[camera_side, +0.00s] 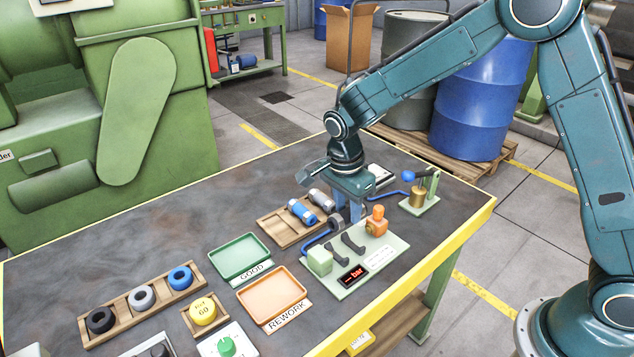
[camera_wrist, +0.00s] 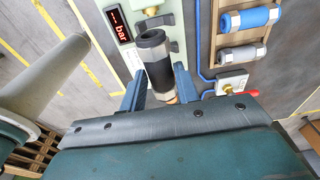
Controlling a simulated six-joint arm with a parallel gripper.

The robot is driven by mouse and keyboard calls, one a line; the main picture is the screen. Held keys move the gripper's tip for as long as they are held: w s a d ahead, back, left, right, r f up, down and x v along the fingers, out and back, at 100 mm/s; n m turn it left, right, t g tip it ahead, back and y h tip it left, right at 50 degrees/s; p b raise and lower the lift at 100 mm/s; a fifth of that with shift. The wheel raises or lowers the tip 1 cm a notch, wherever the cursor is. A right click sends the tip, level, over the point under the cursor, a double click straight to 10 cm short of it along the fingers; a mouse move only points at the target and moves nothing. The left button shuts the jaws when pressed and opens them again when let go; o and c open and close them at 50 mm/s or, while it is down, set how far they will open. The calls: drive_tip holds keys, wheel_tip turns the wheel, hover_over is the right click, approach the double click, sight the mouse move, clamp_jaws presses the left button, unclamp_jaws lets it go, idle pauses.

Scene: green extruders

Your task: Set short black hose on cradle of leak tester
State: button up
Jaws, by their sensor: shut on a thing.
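The short black hose (camera_wrist: 155,66) has grey end collars and sits between the two blue fingers of my gripper (camera_wrist: 158,88) in the wrist view. My gripper (camera_side: 348,213) is shut on it, above the back edge of the leak tester. In the side view the hose (camera_side: 335,222) is mostly hidden by the fingers. The leak tester (camera_side: 346,284) is a pale green plate with a green block, an orange clamp part and a red "bar" display. Its cradle (camera_side: 352,244) is dark supports in the middle; a dark support (camera_wrist: 153,22) shows just beyond the hose in the wrist view.
A wooden tray (camera_side: 272,222) holding a blue hose (camera_side: 302,212) and a grey hose (camera_side: 321,199) is left of my gripper. A brass fitting (camera_side: 417,197) on a green stand is to the right. Green GOOD (camera_side: 240,274) and orange REWORK (camera_side: 270,314) trays lie front left.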

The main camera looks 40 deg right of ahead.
drive_tip(key=shift+f, duration=0.1)
drive_tip(key=shift+f, duration=4.25)
drive_tip(key=o, duration=0.9)
drive_tip(key=shift+o, duration=0.2)
drive_tip(key=shift+r, duration=0.1)
